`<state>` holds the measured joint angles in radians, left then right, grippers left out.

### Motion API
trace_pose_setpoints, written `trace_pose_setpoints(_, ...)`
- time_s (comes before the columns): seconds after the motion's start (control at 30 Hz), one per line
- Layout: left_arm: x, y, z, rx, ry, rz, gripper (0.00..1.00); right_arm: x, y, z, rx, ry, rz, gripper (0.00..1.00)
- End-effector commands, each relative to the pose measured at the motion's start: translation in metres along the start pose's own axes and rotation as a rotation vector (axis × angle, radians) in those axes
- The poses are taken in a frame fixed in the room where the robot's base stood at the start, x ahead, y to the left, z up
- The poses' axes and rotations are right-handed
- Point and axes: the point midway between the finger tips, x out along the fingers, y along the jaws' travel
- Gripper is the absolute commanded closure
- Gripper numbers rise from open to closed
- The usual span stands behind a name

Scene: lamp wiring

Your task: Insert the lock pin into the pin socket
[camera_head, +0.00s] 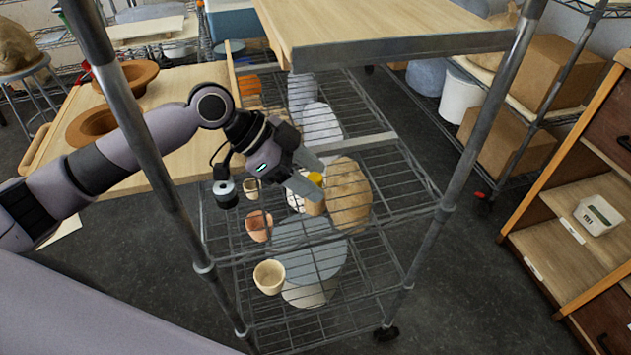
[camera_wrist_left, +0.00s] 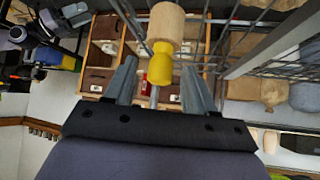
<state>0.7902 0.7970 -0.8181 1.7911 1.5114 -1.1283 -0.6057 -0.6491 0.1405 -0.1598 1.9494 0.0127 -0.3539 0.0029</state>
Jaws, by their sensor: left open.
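My left gripper (camera_head: 312,174) reaches in from the left, over the middle wire shelf. It is open, and its fingers also show in the wrist view (camera_wrist_left: 158,70). A small object with a yellow part (camera_wrist_left: 160,64), a pale wooden cylinder (camera_wrist_left: 167,22) and a thin metal shaft (camera_wrist_left: 154,97) lines up between the fingers in the wrist view, with gaps on both sides. In the head view its yellow part (camera_head: 315,179) shows just beyond the fingertips. I cannot tell whether this is the lock pin. I make out no pin socket. My right gripper is out of view.
The wire rack's metal posts (camera_head: 463,170) and wooden top board (camera_head: 380,22) stand close around the arm. A tan lumpy object (camera_head: 348,192), a terracotta cup (camera_head: 259,225) and a cream cup (camera_head: 269,277) are near the gripper. A wooden cabinet (camera_head: 560,235) stands at right.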

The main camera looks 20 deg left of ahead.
Motion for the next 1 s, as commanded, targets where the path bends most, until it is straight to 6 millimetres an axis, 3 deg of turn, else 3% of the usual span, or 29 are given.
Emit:
trace_pose_setpoints(0.13, 0.0131, 0.0006, 0.0004, -0.001, 0.000, 0.001, 0.45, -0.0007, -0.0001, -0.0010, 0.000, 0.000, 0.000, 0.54)
trace_pose_setpoints(0.37, 0.0141, 0.0004, 0.0010, -0.001, -0.001, -0.001, 0.45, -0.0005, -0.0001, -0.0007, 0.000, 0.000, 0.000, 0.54)
trace_pose_setpoints(0.53, 0.0139, 0.0005, 0.0010, -0.001, -0.001, 0.000, 1.00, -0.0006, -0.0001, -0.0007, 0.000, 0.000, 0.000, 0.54)
trace_pose_setpoints(1.0, 0.0107, 0.0002, -0.0025, 0.001, 0.001, -0.001, 1.00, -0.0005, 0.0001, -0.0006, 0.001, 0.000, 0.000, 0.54)
